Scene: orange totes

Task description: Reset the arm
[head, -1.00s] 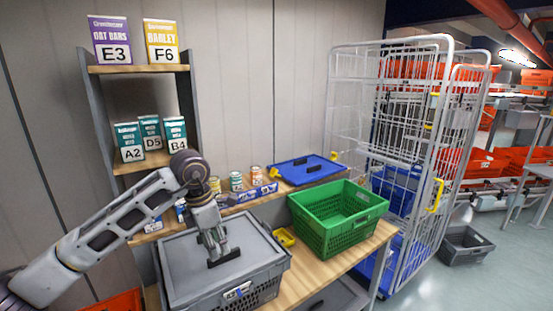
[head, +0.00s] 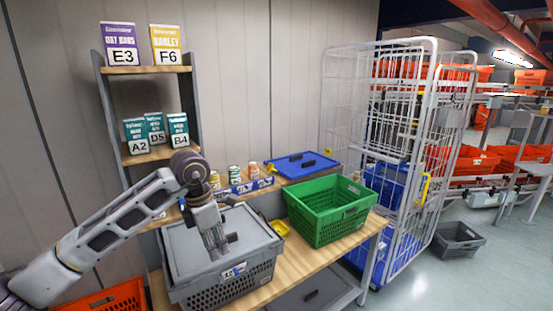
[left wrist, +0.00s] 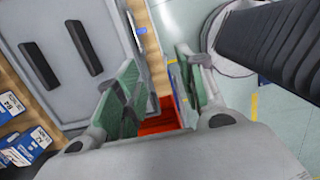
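My left arm comes in from the left in the head view, and its gripper (head: 217,250) hangs over the grey lidded tote (head: 262,262), close to a black handle on the lid. I cannot tell whether it touches the lid. In the left wrist view the green-padded fingers (left wrist: 160,88) stand apart with nothing between them. The grey lid with two black handles (left wrist: 82,48) lies to the left of the fingers there. My right gripper is not in view.
A green crate (head: 325,212) stands right of the grey tote on the wooden bench. A shelf (head: 150,70) with labelled boxes is behind the arm. An orange tote (head: 105,298) is below left. A wire cage trolley (head: 430,170) stands at right, with open floor beyond.

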